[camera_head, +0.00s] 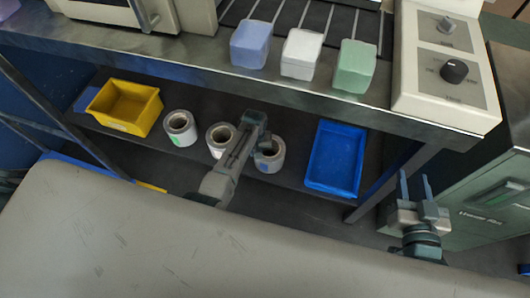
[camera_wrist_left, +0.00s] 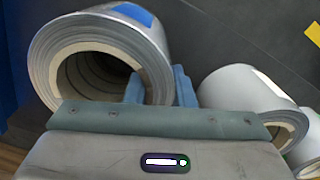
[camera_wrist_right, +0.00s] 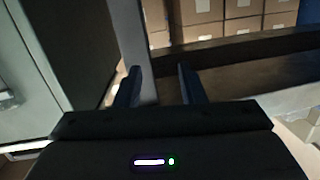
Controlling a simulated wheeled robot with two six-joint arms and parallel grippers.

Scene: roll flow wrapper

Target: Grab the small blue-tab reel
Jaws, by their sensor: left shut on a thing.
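The blue-tab reel (camera_head: 276,160) is a grey roll on the lower shelf, right-most of the reels, partly covered by my left arm in the head view. In the left wrist view the reel (camera_wrist_left: 115,50) shows its open bore and blue tab. My left gripper (camera_wrist_left: 160,88) is shut on its wall, one finger inside the bore and one outside. In the head view my left fingertips are hard to make out. My right gripper (camera_head: 415,186) is open and empty, right of the table; its spread fingers also show in the right wrist view (camera_wrist_right: 160,85).
A green-tab reel (camera_head: 180,130) and another reel (camera_head: 219,140) stand left of it. A yellow bin (camera_head: 126,105) is at the left and a blue tray (camera_head: 336,158) at the right. Purple, white and green blocks sit on the steel counter (camera_head: 215,62) above the shelf.

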